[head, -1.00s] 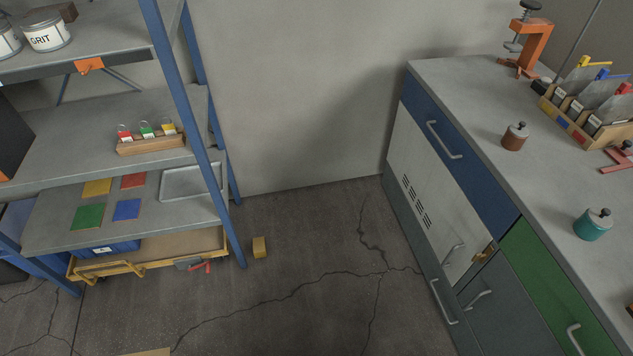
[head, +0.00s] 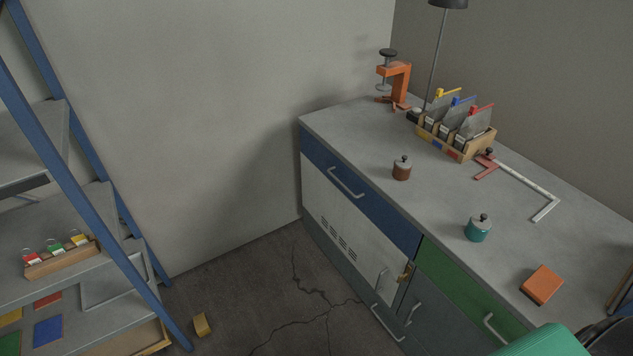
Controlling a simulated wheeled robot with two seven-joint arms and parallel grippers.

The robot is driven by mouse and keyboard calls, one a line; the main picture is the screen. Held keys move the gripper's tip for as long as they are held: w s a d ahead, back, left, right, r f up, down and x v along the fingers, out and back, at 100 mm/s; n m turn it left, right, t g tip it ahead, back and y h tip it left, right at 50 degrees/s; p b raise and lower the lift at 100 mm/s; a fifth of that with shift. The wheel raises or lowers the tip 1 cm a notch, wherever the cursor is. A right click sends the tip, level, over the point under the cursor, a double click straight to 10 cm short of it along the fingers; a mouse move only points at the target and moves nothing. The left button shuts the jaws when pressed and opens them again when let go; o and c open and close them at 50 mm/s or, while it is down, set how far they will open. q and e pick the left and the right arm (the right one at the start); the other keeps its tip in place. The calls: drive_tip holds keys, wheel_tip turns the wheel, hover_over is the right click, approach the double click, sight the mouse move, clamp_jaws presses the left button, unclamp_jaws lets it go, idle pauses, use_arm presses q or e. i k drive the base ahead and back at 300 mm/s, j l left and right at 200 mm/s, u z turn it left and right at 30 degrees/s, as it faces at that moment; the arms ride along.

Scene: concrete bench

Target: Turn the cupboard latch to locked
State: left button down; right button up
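The cupboard (head: 345,222) is the white door with vent slots in the bench front, below a blue drawer. Neither of my grippers shows in the head view.
The bench top holds an orange clamp (head: 397,82), a wooden rack (head: 455,140), a brown pot (head: 402,169), a teal pot (head: 478,229) and an orange block (head: 542,284). A blue-framed shelf (head: 125,262) stands left. A yellow block (head: 202,325) lies on the floor; floor between is clear.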

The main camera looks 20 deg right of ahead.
sight(405, 277)
drive_tip(key=z, duration=1.4)
